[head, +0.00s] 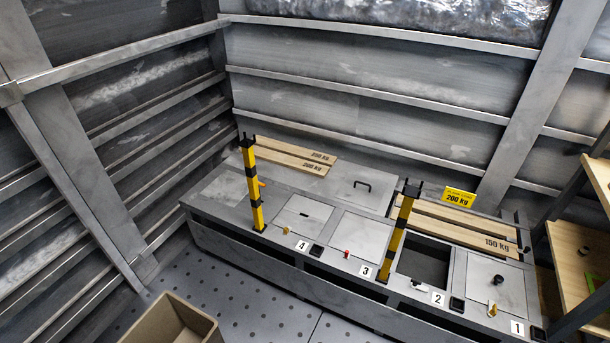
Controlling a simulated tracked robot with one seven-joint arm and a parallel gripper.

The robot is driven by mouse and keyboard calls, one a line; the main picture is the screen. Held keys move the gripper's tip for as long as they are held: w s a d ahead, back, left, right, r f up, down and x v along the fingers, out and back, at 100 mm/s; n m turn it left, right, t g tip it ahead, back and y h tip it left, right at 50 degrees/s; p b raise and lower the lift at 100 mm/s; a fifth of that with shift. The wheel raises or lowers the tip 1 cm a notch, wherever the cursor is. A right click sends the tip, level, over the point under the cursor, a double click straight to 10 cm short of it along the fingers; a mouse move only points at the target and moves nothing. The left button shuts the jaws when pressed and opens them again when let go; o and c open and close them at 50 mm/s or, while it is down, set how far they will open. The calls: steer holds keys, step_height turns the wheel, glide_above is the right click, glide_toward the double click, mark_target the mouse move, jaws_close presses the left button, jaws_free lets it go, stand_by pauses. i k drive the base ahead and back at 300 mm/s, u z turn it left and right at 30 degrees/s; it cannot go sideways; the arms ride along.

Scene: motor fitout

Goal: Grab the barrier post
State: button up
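Two yellow and black barrier posts show in the head view. The left post (254,190) stands upright on the grey bench at the left of the hatch marked 4, with a small orange piece on its side. The right post (397,238) stands near the bench's front edge between the labels 3 and 2, beside an open dark compartment (425,262). Both have black forked tops. I cannot tell from the view which one the task means. My gripper is not in view.
The bench (330,280) has several lids with small knobs. A tan box (172,322) stands front left. Wooden shelving (575,265) stands at right. Dotted floor (245,300) before the bench is clear.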

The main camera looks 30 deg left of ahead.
mark_target(249, 158)
steer(key=z, duration=0.55)
steer(key=k, duration=1.65)
steer(key=u, duration=1.25)
steer(key=i, duration=1.2)
steer(key=u, duration=0.05)
